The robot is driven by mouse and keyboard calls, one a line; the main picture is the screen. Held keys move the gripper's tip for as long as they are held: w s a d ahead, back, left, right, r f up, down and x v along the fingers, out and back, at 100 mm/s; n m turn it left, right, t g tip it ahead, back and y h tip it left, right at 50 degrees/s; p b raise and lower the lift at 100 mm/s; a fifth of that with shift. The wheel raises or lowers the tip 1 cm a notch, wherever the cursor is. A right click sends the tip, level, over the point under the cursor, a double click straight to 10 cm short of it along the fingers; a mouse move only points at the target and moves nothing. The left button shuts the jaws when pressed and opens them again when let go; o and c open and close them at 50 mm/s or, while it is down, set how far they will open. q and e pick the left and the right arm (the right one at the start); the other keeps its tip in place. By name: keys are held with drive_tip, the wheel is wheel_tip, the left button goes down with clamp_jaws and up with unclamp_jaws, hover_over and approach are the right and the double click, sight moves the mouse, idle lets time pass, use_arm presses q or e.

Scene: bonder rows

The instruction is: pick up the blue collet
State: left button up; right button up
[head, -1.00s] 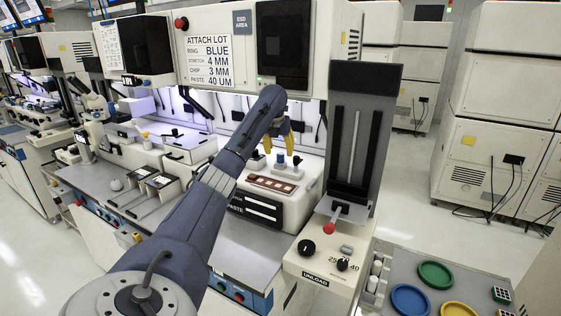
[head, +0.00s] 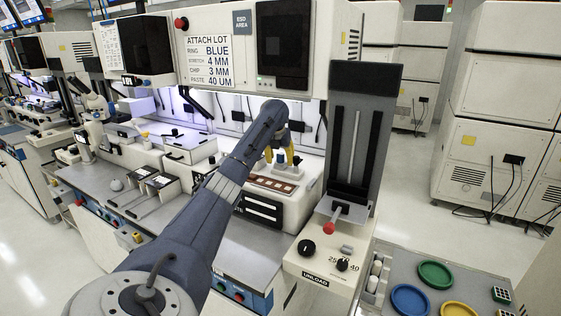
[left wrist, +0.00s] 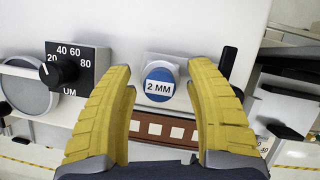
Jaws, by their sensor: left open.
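The blue collet (left wrist: 160,83) shows in the left wrist view as a round blue top with a white "2 MM" label, on a pale mount. My left gripper (left wrist: 165,105) has its two yellow fingers spread, one on each side of the collet in the picture. I cannot tell whether either finger touches it. In the head view my left gripper (head: 280,157) is low over the collet stand on the bench machine, and its fingers mostly hide the collet. My right gripper is not in view.
A brown strip with pale squares (head: 272,184) lies in front of the stand. A dark upright tower (head: 352,150) with a red-knobbed lever (head: 328,228) stands to the right. A black dial (left wrist: 65,70) is left of the collet. Blue (head: 410,299) and green rings lie at lower right.

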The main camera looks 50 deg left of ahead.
sight(281, 153)
use_arm(q)
clamp_jaws()
drive_tip(key=shift+s, duration=0.1)
drive_tip(key=shift+d+f, duration=0.1)
drive_tip(key=shift+f, duration=0.05)
idle(0.4)
drive_tip(key=shift+r, duration=1.9)
drive_tip(key=s+d, duration=1)
drive_tip(key=s, duration=0.4)
drive_tip(key=shift+s+d, duration=0.2)
